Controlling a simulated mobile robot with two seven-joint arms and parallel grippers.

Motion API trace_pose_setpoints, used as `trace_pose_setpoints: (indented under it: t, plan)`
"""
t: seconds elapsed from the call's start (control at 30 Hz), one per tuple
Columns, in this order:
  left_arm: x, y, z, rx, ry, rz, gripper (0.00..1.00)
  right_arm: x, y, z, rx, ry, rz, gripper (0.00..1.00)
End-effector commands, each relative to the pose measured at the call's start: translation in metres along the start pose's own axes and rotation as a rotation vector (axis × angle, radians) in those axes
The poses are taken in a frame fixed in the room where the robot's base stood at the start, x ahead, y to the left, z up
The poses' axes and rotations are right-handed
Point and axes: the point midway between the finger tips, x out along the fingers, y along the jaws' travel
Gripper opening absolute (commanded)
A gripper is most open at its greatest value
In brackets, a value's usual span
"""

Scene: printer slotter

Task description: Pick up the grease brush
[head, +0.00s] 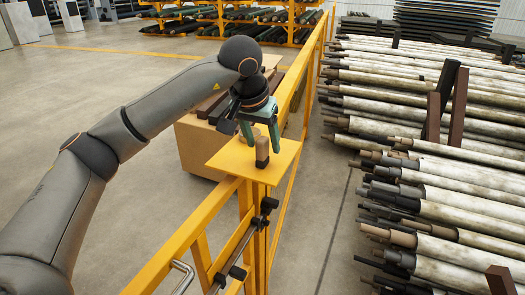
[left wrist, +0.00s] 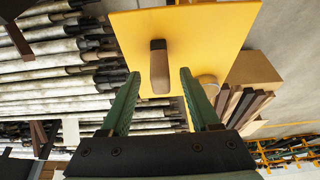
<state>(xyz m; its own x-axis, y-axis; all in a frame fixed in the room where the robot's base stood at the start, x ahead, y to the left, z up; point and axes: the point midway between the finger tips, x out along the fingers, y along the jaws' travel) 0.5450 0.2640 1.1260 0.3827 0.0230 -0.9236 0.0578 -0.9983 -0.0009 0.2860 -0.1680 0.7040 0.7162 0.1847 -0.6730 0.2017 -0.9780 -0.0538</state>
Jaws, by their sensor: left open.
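The grease brush (head: 262,152), a small upright piece with a brown body and a dark top, stands on a yellow plate (head: 230,156). In the left wrist view the brush (left wrist: 160,72) appears between my left fingertips, near their tips. My left gripper (head: 263,142) points down over the plate, with its green fingers apart. It also shows in the left wrist view (left wrist: 157,73), open, with a gap on each side of the brush. I cannot tell whether a finger touches it. My right gripper is not in view.
The plate sits on a yellow rail (head: 188,232) running away from me. A cardboard box (head: 195,150) with dark bars stands behind it. White rollers (head: 440,150) fill a rack on the right. In the left wrist view, a pale round object (left wrist: 207,80) lies beside the plate's edge.

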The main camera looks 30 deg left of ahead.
Motion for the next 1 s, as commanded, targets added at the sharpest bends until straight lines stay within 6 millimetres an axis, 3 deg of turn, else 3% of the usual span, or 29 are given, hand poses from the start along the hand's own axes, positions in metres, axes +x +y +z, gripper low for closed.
trace_pose_setpoints:
  t: [0.2,0.47,1.0]
  plan:
    - [0.029,0.000,-0.001,0.000,-0.003,0.001,0.62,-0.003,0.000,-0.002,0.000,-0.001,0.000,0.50]
    - [0.033,0.000,-0.001,0.001,0.000,0.001,0.62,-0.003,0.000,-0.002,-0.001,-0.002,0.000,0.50]
    - [0.033,0.000,-0.001,0.001,0.000,0.001,0.04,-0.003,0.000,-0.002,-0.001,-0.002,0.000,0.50]
